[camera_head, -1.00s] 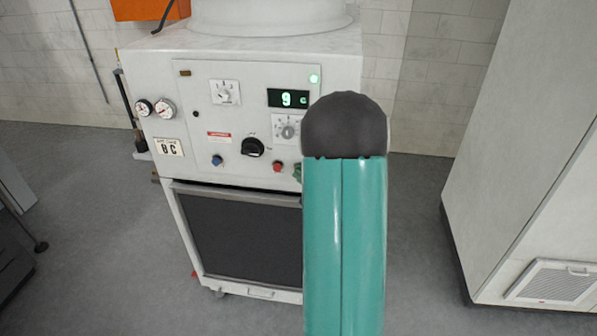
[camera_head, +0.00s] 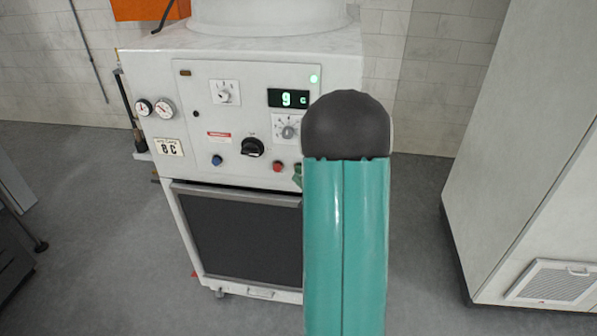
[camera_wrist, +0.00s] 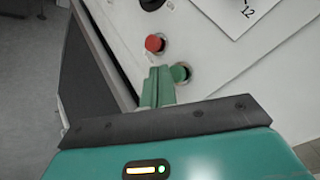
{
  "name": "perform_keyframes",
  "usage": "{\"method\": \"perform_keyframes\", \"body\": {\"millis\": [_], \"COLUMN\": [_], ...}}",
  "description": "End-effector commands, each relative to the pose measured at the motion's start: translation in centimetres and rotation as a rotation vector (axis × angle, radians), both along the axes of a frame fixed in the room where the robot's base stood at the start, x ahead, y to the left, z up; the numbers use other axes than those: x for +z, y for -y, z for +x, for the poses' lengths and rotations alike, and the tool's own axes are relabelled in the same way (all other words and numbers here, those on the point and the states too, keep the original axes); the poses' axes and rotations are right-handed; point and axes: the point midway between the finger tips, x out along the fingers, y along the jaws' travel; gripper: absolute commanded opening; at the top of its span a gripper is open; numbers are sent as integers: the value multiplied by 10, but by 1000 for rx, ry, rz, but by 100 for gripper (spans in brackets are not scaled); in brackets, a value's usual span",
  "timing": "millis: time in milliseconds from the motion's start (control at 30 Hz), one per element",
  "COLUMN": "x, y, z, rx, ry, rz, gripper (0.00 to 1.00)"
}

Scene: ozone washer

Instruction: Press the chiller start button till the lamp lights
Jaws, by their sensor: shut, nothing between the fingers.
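The white chiller (camera_head: 232,85) stands ahead with its control panel facing me. A green button (camera_wrist: 180,73) sits beside a red button (camera_wrist: 155,43) in the wrist view. The red button also shows in the head view (camera_head: 277,167). My gripper (camera_wrist: 160,83) is shut and empty, its tips close beside the green button, partly overlapping it in the picture. I cannot tell whether they touch. A small green lamp (camera_head: 314,78) glows at the panel's upper right, above a display (camera_head: 288,98) reading 9 C. My arm hides the panel's right edge in the head view.
The panel also has a blue button (camera_head: 216,160), a black knob (camera_head: 252,147) and selector dials. Two gauges (camera_head: 154,107) sit at its left. A tall white cabinet (camera_head: 520,150) stands right, with clear grey floor (camera_head: 420,230) between.

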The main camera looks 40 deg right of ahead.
Motion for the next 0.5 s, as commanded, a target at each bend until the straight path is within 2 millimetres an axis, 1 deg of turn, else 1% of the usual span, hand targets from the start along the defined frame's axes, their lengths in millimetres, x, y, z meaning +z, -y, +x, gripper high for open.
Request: {"method": "perform_keyframes", "body": {"millis": [167, 500], "x": [0, 1], "y": [-3, -27], "z": [-2, -21], "rx": [0, 0], "ry": [0, 1], "rz": [0, 0], "gripper": [0, 0]}}
